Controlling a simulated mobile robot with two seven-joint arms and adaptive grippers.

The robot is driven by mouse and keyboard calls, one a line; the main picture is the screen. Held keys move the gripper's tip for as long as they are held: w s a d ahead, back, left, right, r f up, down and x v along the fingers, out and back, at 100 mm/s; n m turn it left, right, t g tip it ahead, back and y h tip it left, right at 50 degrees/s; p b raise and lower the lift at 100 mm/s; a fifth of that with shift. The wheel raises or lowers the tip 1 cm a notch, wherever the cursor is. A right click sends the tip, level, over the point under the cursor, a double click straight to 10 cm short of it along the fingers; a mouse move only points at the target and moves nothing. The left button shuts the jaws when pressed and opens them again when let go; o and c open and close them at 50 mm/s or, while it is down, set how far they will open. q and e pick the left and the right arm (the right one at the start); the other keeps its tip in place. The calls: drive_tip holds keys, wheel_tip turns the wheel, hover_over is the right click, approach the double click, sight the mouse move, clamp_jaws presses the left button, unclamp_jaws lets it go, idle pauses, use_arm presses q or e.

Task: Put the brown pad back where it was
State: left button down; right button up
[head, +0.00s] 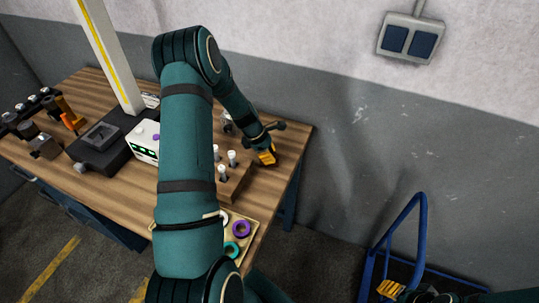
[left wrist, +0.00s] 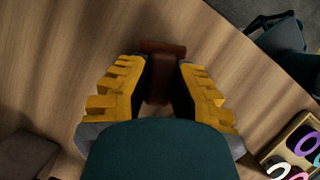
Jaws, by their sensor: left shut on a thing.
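The brown pad (left wrist: 162,50) is a small reddish-brown piece seen between and just beyond the yellow fingers in the left wrist view. My left gripper (left wrist: 160,88) is shut on it, over the wooden bench top (left wrist: 60,60). In the head view my left gripper (head: 267,156) is low at the bench's right end, near the wall side. The pad cannot be made out clearly there. Whether the pad touches the bench is hard to tell. My right gripper (head: 390,289) shows only partly at the bottom right, away from the bench; its jaw state is unclear.
A wooden block with white-topped pegs (head: 233,182) stands left of my left gripper. A tray holds rings, including a purple ring (head: 241,228) and a teal ring (head: 231,249). A white box with a green display (head: 145,142) is farther left. A blue-handled cart (head: 412,228) stands at right.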

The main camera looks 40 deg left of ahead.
use_arm(q)
drive_tip(key=shift+f, duration=0.15)
drive_tip(key=c, duration=1)
unclamp_jaws()
drive_tip(key=shift+f, duration=0.1)
